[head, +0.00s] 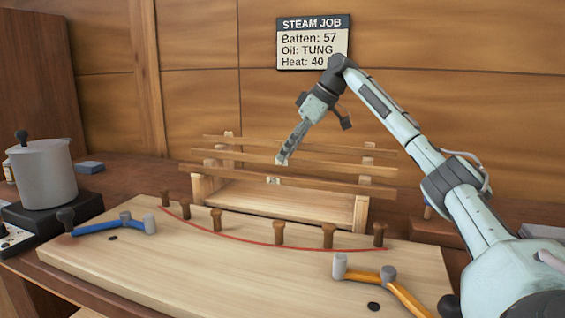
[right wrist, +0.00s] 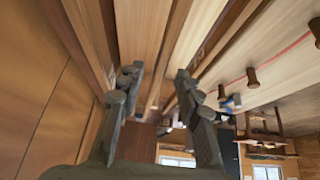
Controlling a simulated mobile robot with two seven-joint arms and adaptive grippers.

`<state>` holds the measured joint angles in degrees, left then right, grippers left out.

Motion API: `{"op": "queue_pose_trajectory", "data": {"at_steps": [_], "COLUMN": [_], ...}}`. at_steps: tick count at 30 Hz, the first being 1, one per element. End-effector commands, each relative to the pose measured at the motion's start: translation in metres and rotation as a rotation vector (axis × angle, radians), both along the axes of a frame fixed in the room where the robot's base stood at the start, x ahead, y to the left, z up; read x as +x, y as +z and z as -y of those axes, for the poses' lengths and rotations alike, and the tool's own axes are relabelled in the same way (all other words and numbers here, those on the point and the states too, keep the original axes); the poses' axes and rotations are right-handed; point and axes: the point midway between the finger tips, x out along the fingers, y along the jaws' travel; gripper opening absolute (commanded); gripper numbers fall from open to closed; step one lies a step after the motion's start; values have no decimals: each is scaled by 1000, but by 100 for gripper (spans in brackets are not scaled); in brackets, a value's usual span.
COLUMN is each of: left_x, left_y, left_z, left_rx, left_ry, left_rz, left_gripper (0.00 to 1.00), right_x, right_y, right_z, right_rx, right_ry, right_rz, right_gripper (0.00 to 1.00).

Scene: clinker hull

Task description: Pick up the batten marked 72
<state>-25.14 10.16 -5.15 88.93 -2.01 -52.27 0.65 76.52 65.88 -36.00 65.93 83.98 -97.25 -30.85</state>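Three long thin wooden battens lie across a wooden rack (head: 361,214): a back batten (head: 320,143), a middle batten (head: 340,164) and a front batten (head: 225,173). Small pale tags show near them, but I cannot read a number, so I cannot tell which is 72. My right gripper (head: 283,159) points down at the middle batten, near its tag; contact is unclear. In the right wrist view my right gripper (right wrist: 158,74) has its fingers apart, with long wooden strips running beyond them. My left gripper is out of view.
A wall sign (head: 313,42) reads Batten: 57, Oil: TUNG, Heat: 40. A grey pot (head: 45,172) stands left.

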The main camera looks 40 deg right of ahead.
Motion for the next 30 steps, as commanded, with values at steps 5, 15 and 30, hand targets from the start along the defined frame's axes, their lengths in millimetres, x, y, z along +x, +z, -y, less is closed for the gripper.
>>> {"op": "queue_pose_trajectory", "data": {"at_steps": [5, 15, 30], "left_x": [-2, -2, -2], "left_y": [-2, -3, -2], "left_z": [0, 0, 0], "left_rx": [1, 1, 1], "left_ry": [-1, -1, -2], "left_rz": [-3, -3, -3], "left_gripper": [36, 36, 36], "right_x": [7, 7, 7], "right_y": [-11, -11, -11], "right_z": [-3, -3, -3], "right_rx": [0, 0, 0], "right_ry": [-1, -1, -1], "right_rz": [0, 1, 2], "right_gripper": [34, 17, 0]}}
